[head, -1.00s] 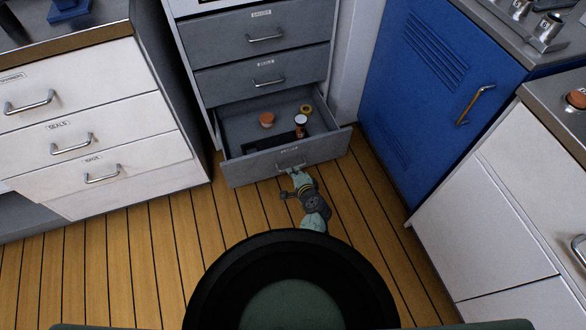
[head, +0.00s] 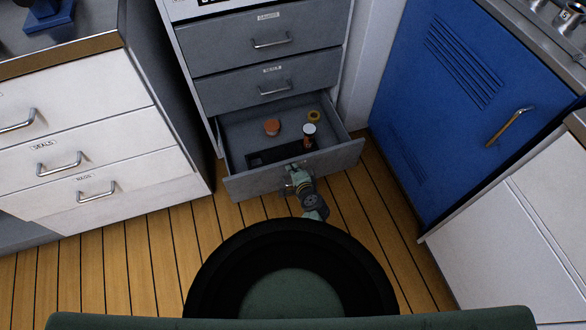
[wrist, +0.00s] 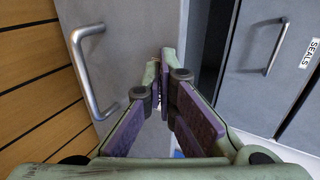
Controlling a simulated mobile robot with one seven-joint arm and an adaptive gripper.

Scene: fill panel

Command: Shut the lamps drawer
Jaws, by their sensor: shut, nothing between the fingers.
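The bottom drawer (head: 245,183) of the grey cabinet stands open in the head view; its label is not readable there. Inside it are an orange round item (head: 272,127), a yellow ring-like item (head: 314,116), a white-topped jar (head: 309,130) and a dark tray (head: 265,157). My gripper (head: 294,177) is at the middle of the drawer front and covers its handle there. In the wrist view the gripper (wrist: 160,62) is shut and empty, its tips at the drawer front beside the metal handle (wrist: 82,75), not around it. Whether the tips touch the front is unclear.
Two shut grey drawers (head: 270,70) are above; the wrist view shows one labelled SEALS (wrist: 265,70). A white drawer cabinet (head: 75,145) stands left, a blue louvred door (head: 450,110) right. The wooden floor (head: 150,260) between them is clear.

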